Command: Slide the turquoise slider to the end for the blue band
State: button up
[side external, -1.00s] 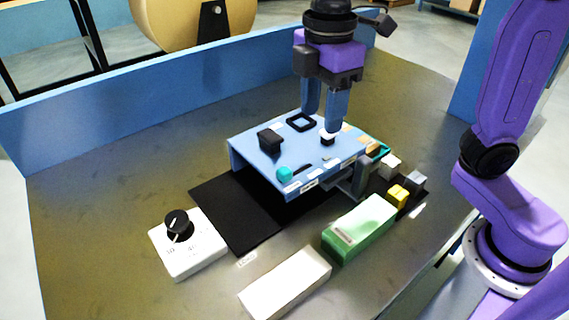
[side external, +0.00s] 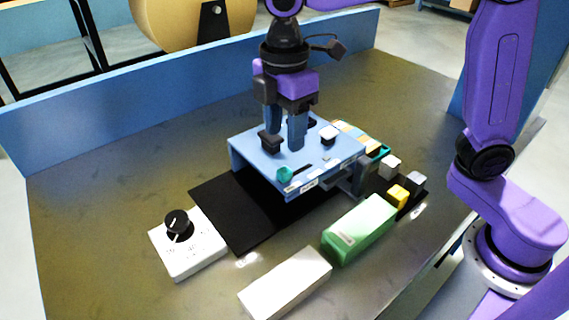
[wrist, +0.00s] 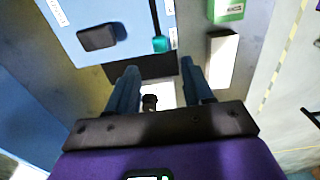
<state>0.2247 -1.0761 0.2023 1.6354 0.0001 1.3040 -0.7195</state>
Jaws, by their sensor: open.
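The turquoise slider (side external: 285,173) is a small rounded knob at the front left corner of the blue panel (side external: 250,143). It also shows in the wrist view (wrist: 159,44), at the lower end of a dark slot. White labels (side external: 305,187) lie along the panel's front edge; their print is too small to read, and I cannot pick out the blue band. My gripper (side external: 289,148) points down over the panel, behind the slider and beside the black knob. Its fingers are apart with nothing between them, and in the wrist view (wrist: 158,68) the slider appears just beyond the fingertips.
A white box with a black dial (side external: 177,222) is at front left. A green box (side external: 358,230) and a white block (side external: 285,283) lie in front. Small blocks sit at right.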

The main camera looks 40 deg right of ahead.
aim_at(284, 170)
notch_tip(284, 170, down, 8)
jog(key=shift+f, duration=0.25)
